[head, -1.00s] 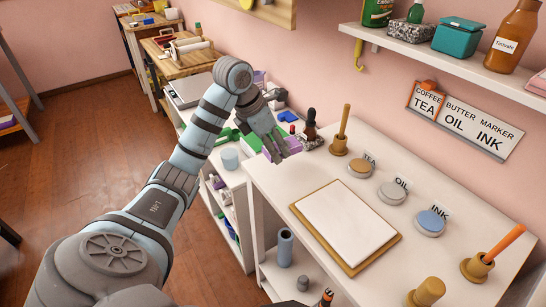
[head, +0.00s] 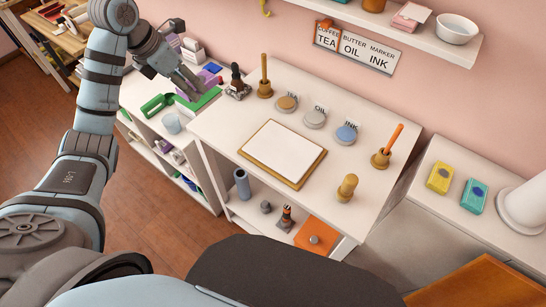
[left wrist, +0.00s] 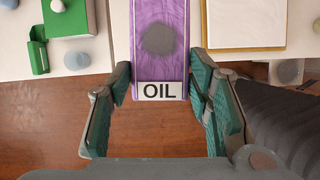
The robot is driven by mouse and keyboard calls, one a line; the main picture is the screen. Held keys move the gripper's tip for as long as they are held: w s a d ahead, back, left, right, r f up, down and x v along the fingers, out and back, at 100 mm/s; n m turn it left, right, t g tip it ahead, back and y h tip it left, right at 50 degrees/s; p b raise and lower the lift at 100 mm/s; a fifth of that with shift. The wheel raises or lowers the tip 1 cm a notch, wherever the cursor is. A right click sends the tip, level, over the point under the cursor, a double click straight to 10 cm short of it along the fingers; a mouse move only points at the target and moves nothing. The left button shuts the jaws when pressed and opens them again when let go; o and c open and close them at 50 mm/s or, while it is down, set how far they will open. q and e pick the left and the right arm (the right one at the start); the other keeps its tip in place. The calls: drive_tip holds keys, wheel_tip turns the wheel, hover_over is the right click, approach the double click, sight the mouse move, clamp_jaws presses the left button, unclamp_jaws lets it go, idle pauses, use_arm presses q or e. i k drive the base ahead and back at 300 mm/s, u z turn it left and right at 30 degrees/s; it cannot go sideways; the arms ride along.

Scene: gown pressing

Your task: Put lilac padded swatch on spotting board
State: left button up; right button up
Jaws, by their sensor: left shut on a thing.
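The lilac padded swatch (left wrist: 160,70) shows in the left wrist view as a purple strip with a dark grey round spot and an "OIL" label at its near end. My left gripper (left wrist: 160,92) is shut on it, one finger along each side. In the head view my left gripper (head: 192,88) is at the left end of the white table, left of the dark-handled brush. The spotting board (head: 283,153), a white panel in a wooden frame, lies bare on the table to its right. The board also shows in the left wrist view (left wrist: 245,22). My right gripper is not in view.
Round pads for tea (head: 287,103), oil (head: 315,118) and ink (head: 346,134) stand behind the board. Upright wooden-handled tools (head: 265,80), (head: 383,155) and a wooden stamp (head: 346,188) flank it. A green holder (head: 157,105) sits on the left shelf unit. A wall shelf overhangs the table.

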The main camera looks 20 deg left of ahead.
sight(283, 148)
drive_tip(key=k, duration=0.25)
drive_tip(key=z, duration=2.65)
drive_tip(key=k, duration=1.2)
drive_tip(key=u, duration=0.85)
